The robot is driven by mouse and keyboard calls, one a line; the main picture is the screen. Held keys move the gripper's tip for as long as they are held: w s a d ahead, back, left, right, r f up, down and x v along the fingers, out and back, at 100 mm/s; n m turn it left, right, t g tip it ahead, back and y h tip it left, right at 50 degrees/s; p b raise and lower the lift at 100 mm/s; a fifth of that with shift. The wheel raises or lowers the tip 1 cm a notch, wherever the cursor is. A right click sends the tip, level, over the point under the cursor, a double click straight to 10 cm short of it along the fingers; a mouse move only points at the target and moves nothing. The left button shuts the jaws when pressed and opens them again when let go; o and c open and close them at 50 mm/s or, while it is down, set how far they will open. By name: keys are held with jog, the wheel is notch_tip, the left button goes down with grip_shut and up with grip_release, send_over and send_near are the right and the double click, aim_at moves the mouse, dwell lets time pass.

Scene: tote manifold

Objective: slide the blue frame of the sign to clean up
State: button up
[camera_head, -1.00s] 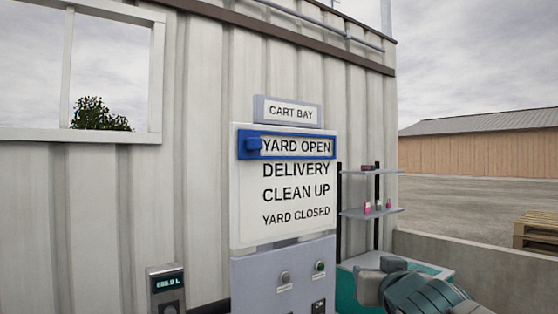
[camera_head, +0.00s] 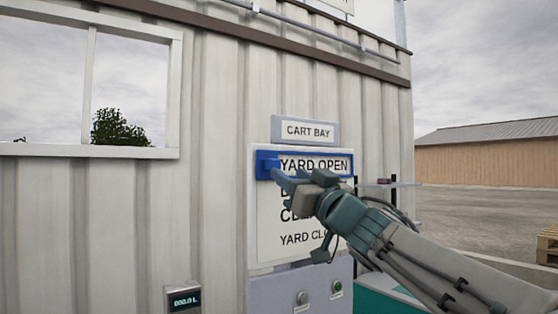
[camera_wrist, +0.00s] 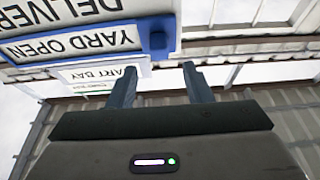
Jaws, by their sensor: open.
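The white sign (camera_head: 262,225) hangs on the corrugated wall. Its blue frame (camera_head: 263,157) surrounds the top line, YARD OPEN, and has a knob on its left end. My gripper (camera_head: 277,178) is open and empty, with its fingertips just below the knob in the head view. My arm hides most of DELIVERY and CLEAN UP and part of YARD CLOSED. In the wrist view, the sign appears upside down. The blue knob (camera_wrist: 157,42) lies ahead of the open fingers (camera_wrist: 160,75), roughly in line with the gap between them; contact cannot be told.
A CART BAY plate (camera_head: 306,130) sits above the sign. A grey panel (camera_head: 275,291) with buttons is below it. A small display box (camera_head: 184,300) stands lower left. A shelf (camera_head: 400,184) is partly hidden behind my arm. The wall left of the sign is clear.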

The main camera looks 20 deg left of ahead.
aim_at(276, 164)
jog(key=p+x, duration=0.1)
jog(key=x, duration=0.5)
jog(key=shift+w+a+r+p, duration=0.15)
jog(key=shift+w+a+p, duration=0.05)
jog(key=shift+w+p, duration=0.1)
